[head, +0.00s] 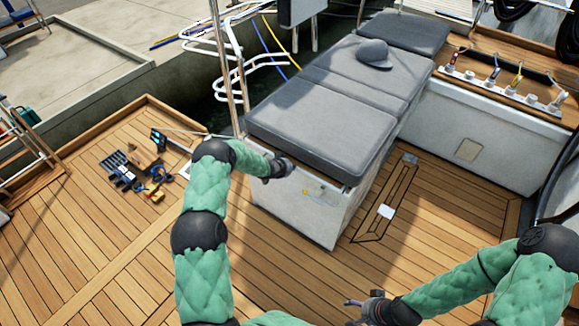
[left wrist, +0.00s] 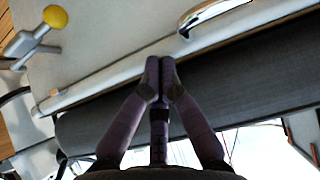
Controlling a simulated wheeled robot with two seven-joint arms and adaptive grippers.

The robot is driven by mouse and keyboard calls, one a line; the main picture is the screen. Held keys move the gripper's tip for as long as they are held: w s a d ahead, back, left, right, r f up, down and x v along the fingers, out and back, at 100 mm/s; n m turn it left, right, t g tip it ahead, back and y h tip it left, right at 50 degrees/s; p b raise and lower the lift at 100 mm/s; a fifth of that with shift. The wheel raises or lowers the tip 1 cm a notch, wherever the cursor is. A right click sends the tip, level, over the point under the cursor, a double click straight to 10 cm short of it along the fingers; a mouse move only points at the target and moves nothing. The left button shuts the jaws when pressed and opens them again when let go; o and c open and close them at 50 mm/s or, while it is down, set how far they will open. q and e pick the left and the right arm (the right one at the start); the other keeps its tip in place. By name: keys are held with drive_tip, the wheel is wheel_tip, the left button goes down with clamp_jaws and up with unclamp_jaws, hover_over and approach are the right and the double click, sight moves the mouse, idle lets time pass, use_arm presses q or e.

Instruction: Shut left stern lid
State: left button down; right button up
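The lid appears to be the near grey cushioned top (head: 318,125) of the white bench box (head: 325,215). It lies nearly flat, and I cannot tell whether a small gap remains under its edge. My left gripper (head: 285,167) is at the front edge of this top. In the left wrist view its two fingers (left wrist: 160,62) are together with nothing visible between them. Their tips are at the pale rim (left wrist: 215,38) beside the dark cushion (left wrist: 240,85); contact is unclear. My right gripper (head: 363,302) is low in the head view, away from the box, its fingers hard to read.
A yellow-knobbed latch (head: 306,192) sits on the box front and shows in the left wrist view (left wrist: 55,17). A grey cap (head: 374,54) lies on the farther cushions. Tools (head: 140,175) lie on the deck at left. A lever console (head: 500,85) stands at right.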

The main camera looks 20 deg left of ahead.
use_arm(q)
drive_tip(key=r, duration=0.3)
drive_tip(key=shift+w+r+p, duration=0.2)
drive_tip(key=shift+w+p, duration=0.1)
drive_tip(key=shift+p, duration=0.05)
drive_tip(key=s+a+f+p, duration=0.1)
drive_tip(key=s+a+f, duration=0.1)
drive_tip(key=s, duration=0.7)
drive_tip(key=shift+s+f+p, duration=0.25)
drive_tip(key=shift+f+p, duration=0.15)
use_arm(e)
drive_tip(key=r, duration=0.2)
drive_tip(key=s+r, duration=0.1)
drive_tip(key=shift+a, duration=0.25)
use_arm(q)
drive_tip(key=shift+d, duration=0.1)
drive_tip(key=s+d+f+n+g+h, duration=0.25)
drive_tip(key=s+d+g, duration=0.35)
drive_tip(key=s+d, duration=1.5)
drive_tip(key=s+d+r+n+g, duration=0.1)
drive_tip(key=s, duration=0.6)
drive_tip(key=s+d+r+n+g, duration=0.1)
drive_tip(key=s+d, duration=0.1)
drive_tip(key=s, duration=0.5)
drive_tip(key=shift+s+d+r+g, duration=0.15)
drive_tip(key=shift+d+r+g, duration=0.15)
drive_tip(key=shift+g, duration=0.1)
drive_tip(key=shift+y, duration=0.25)
